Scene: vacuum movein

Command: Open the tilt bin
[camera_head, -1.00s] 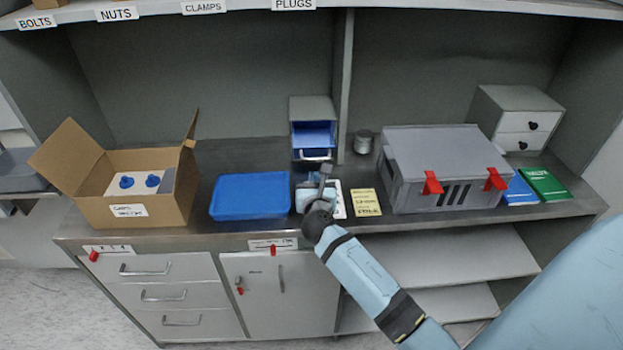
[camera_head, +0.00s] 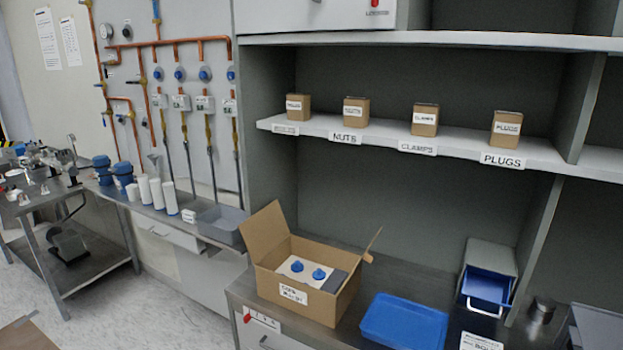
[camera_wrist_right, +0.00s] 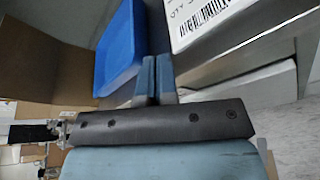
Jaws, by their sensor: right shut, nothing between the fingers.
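The tilt bin is a blue bin (camera_head: 486,287) in a small grey housing (camera_head: 490,256) on the bench, at the right of the head view. Its blue inside shows and its front, with a pale handle (camera_head: 482,310), stands out from the housing. My right gripper (camera_wrist_right: 155,62) shows only in the right wrist view. Its fingers are together with nothing between them, beside the blue tray. The tilt bin cannot be made out in the wrist view. My left gripper is in neither view.
A blue tray (camera_head: 404,322) lies left of the bin; it also shows in the wrist view (camera_wrist_right: 122,40). An open cardboard box (camera_head: 330,300) with blue-capped items stands further left. A metal cup (camera_head: 541,309) is right of the bin. A labelled shelf (camera_head: 460,147) runs above.

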